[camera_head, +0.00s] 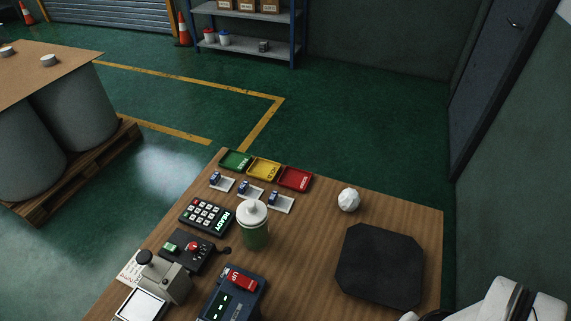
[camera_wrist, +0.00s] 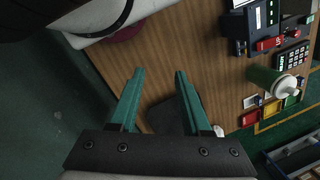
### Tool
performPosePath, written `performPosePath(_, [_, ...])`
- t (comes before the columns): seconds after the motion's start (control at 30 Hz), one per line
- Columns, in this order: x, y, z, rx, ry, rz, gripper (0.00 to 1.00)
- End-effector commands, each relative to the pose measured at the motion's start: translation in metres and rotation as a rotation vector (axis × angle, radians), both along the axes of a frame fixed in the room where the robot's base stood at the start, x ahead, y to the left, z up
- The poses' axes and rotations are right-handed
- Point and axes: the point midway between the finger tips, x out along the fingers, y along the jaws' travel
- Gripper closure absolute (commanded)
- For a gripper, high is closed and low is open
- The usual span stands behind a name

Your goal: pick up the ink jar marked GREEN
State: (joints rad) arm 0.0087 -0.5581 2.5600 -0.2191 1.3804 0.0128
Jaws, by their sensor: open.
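A green jar with a white lid (camera_head: 256,236) stands upright near the middle of the wooden table; I cannot read a marking on it. In the wrist view the jar (camera_wrist: 272,80) is at the right, well away from my fingers. My gripper (camera_wrist: 159,74) is open and empty, its two teal fingers spread above the table's edge by the black pad. In the head view only white parts of my arm show at the bottom right, and the fingers are out of frame.
Green (camera_head: 236,160), yellow (camera_head: 264,169) and red (camera_head: 295,178) trays line the table's far edge. A keypad (camera_head: 207,214), a lever box (camera_head: 170,280) and an UP device (camera_head: 235,295) crowd the left. A white crumpled ball (camera_head: 348,199) and black pad (camera_head: 380,265) lie right.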

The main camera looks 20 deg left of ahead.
Motion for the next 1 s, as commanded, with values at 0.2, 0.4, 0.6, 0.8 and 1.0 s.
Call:
performPosePath(0.2, [0.000, 0.000, 0.000, 0.000, 0.000, 0.000, 0.22])
performPosePath(0.4, [0.000, 0.000, 0.000, 0.000, 0.000, 0.000, 0.00])
performPosePath(0.6, [0.001, 0.000, 0.006, 0.000, -0.002, 0.000, 0.00])
performPosePath(0.8, [0.009, -0.004, 0.049, -0.029, -0.024, 0.021, 0.00])
performPosePath(1.0, [0.079, -0.023, 0.036, -0.204, -0.224, 0.173, 0.00])
